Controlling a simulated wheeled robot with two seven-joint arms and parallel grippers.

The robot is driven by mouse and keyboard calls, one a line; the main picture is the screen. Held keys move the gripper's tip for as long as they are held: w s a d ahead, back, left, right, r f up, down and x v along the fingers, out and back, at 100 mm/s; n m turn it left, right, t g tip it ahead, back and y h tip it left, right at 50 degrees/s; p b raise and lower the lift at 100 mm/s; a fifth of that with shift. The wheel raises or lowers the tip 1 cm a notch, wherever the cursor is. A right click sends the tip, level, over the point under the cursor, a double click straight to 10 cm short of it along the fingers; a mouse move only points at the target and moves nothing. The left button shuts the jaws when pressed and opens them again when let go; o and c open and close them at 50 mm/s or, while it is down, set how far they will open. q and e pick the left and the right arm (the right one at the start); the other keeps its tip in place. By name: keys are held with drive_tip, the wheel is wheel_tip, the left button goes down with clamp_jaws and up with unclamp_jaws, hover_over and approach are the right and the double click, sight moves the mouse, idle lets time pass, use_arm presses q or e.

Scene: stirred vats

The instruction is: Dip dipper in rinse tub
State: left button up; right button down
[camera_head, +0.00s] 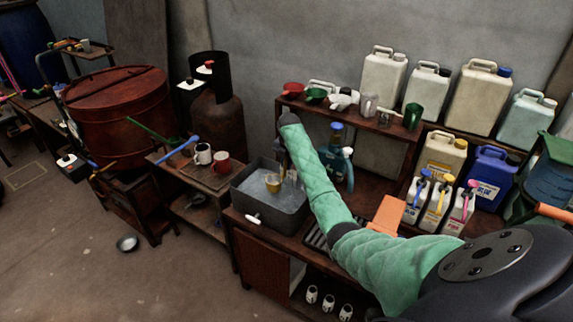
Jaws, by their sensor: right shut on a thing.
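The rinse tub (262,222) is a grey open rectangular basin with pale liquid in it, on the wooden bench at the picture's middle. A small dipper with a yellow cup (272,183) is inside the tub, low at the liquid; I cannot tell how deep it sits. My right arm, in a green sleeve, reaches over the tub from the lower right. My right gripper (283,160) points down above the tub's back right part and is shut on the dipper; its fingertips are small and hard to make out. My left gripper is out of view.
A rust-red vat (118,110) stands at the left. A white mug (203,154) and a red mug (221,162) stand on a small table left of the tub. Spray bottles (347,168) and several jugs (383,80) crowd the right. A metal bowl (127,243) lies on the floor.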

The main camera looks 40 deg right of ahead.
drive_tip(key=shift+r+p, duration=0.35)
drive_tip(key=shift+r, duration=0.35)
drive_tip(key=shift+r+p, duration=0.65)
drive_tip(key=shift+r, duration=3.05)
drive_tip(key=shift+g+h, duration=0.6)
